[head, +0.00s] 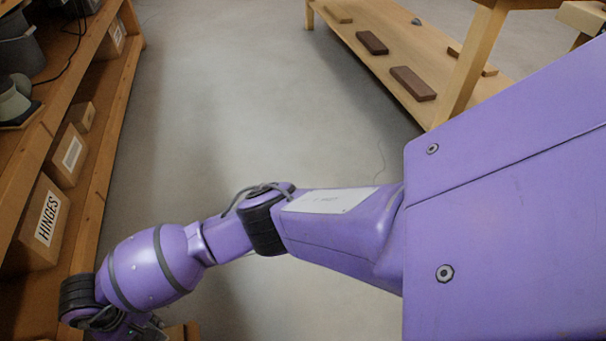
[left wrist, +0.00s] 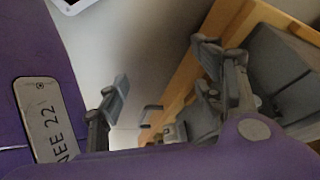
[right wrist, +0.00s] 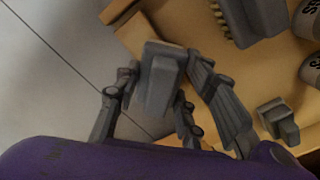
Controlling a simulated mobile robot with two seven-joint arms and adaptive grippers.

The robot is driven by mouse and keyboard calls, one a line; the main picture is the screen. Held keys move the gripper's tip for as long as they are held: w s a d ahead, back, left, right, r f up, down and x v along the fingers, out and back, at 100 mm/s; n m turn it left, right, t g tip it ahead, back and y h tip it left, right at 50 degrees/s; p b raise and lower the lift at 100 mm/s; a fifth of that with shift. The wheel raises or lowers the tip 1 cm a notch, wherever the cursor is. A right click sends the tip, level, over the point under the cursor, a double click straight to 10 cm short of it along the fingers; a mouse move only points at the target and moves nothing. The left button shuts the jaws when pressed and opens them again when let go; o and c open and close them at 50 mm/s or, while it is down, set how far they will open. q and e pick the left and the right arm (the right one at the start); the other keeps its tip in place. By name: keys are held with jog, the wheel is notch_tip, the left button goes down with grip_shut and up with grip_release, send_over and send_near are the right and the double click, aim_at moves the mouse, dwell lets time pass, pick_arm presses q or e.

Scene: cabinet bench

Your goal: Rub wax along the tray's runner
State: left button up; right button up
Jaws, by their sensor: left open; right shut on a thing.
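In the right wrist view, my right gripper (right wrist: 163,68) is shut on a small grey stepped block (right wrist: 158,88). The block is held between the fingers, over or beside a wooden surface; whether it is the wax I cannot tell. Neither gripper shows clearly in the head view. I cannot make out the tray or its runner in any view.
Wooden shelving with a HINGES box (head: 38,222) runs along the left of the head view. A low bench shelf (head: 455,93) bears brown blocks (head: 413,83). Grey floor (head: 270,90) lies clear between. A brush-like thing (right wrist: 252,18) and labelled round containers (right wrist: 311,70) stand near my right gripper.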

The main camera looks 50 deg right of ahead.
jog(key=shift+w+a, duration=0.6)
jog(key=shift+a, duration=0.2)
jog(key=shift+w+a, duration=0.6)
jog(key=shift+a, duration=0.2)
jog(key=shift+w+a, duration=0.5)
jog(key=shift+a, duration=0.2)
jog(key=shift+w+a, duration=0.5)
jog(key=shift+a, duration=0.2)
